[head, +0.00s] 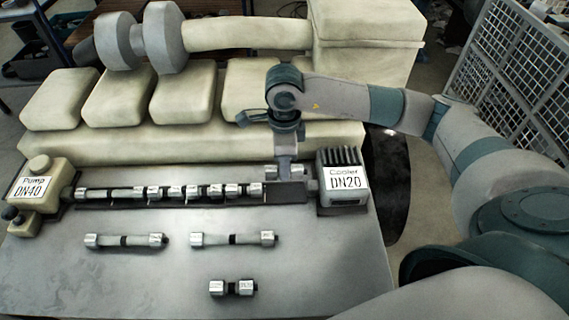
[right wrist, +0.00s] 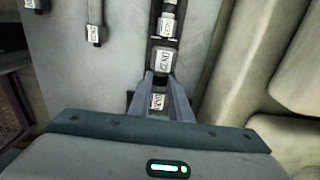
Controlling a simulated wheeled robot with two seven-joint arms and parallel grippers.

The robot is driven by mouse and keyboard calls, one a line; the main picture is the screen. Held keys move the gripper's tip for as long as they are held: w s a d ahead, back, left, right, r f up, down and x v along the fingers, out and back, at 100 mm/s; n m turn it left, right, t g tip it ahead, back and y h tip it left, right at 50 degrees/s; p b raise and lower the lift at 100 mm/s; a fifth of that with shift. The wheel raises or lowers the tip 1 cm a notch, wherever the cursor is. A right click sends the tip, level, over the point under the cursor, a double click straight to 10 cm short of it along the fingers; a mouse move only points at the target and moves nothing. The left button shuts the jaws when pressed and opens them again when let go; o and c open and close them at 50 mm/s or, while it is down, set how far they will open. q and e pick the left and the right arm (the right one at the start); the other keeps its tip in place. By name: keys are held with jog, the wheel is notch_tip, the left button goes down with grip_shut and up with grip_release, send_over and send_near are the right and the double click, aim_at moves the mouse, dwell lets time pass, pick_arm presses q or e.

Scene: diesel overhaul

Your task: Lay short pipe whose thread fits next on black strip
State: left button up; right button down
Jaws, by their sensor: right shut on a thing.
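My right gripper (head: 285,168) is shut on a short pipe (head: 270,172) over the right part of the black strip (head: 285,192). In the right wrist view the fingers (right wrist: 161,82) clasp the pipe's dark middle, and its silver labelled ends (right wrist: 163,60) show on both sides. The head view shows the pipe slightly above or behind the strip; contact cannot be told. A row of pipes with silver ends (head: 254,189) lies on the strip from the pump side. The right stretch of strip beside the cooler is bare. My left gripper is out of view.
The pump block (head: 35,188), marked DN40, stands at left and the cooler block (head: 343,183), marked DN20, at right. Two longer pipes (head: 126,241) (head: 233,239) and one short pipe (head: 232,288) lie on the grey table (head: 330,270). Pale engine covers (head: 220,145) rise behind the strip.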

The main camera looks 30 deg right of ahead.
jog(key=shift+f, duration=0.15)
jog(key=shift+f, duration=0.25)
jog(key=shift+f+b, duration=0.8)
jog(key=shift+f, duration=1.05)
jog(key=shift+f+b, duration=1.55)
jog(key=shift+b, duration=0.3)
jog(key=shift+f+b, duration=0.15)
jog(key=shift+b, duration=0.4)
jog(key=c, duration=1.6)
grip_release()
jog(key=shift+o, duration=0.2)
